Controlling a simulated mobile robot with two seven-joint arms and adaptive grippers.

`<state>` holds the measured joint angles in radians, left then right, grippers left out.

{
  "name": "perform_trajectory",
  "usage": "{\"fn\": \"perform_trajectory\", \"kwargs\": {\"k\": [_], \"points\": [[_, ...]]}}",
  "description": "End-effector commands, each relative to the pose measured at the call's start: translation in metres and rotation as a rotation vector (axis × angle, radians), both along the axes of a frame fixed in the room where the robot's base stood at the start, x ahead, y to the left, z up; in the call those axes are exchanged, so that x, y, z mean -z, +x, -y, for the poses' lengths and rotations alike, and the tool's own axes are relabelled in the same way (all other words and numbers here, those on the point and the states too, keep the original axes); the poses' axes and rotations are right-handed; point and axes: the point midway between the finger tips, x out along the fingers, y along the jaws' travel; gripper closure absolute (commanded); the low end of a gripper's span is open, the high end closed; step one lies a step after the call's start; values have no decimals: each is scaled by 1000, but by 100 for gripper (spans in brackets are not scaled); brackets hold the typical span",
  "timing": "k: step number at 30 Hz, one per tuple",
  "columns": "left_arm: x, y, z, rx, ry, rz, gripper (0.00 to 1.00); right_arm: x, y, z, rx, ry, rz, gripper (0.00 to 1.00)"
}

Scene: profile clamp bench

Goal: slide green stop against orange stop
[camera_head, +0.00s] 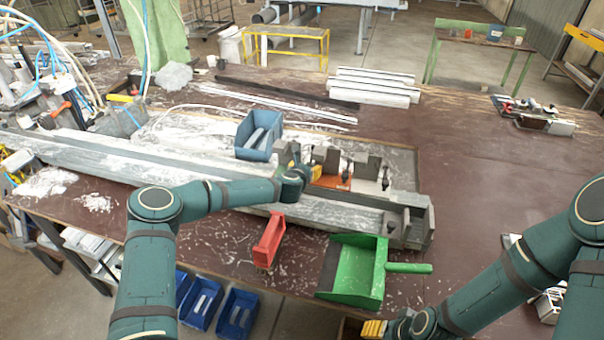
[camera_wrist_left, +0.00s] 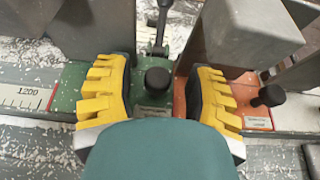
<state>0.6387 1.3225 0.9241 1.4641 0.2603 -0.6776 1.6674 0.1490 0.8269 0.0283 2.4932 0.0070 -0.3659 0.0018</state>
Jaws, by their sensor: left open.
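The green stop (camera_wrist_left: 152,102), with a black knob, sits on the rail in the left wrist view, beside the scale mark 1200. The orange stop (camera_wrist_left: 255,116), also with a black knob, is just to its right. Their facing edges look very close; I cannot tell whether they touch. My left gripper (camera_wrist_left: 157,98) is open, with its yellow fingers on either side of the green stop's knob. The right finger partly covers the orange stop. In the head view the left gripper (camera_head: 302,174) is beside the orange stop (camera_head: 332,182) and hides the green one.
My right gripper (camera_head: 374,328) is low at the front edge. A blue bin (camera_head: 258,136) stands behind the rail. A red holder (camera_head: 268,240) and a green dustpan (camera_head: 358,272) are in front. The bench at right is largely clear.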

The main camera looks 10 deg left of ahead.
Motion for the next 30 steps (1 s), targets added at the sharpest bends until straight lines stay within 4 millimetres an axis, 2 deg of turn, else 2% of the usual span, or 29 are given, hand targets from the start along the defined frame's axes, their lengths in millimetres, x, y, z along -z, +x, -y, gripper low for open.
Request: {"fn": "perform_trajectory", "kwargs": {"k": [18, 24, 30], "points": [[-37, -88, -2, 3, 1, 1, 46, 0, 0, 0, 0, 0, 0, 45], [-43, -103, -2, 2, 0, 1, 46, 0, 0, 0, 0, 0, 0, 45], [-44, -105, -2, 2, 0, 1, 46, 0, 0, 0, 0, 0, 0, 45]]}}
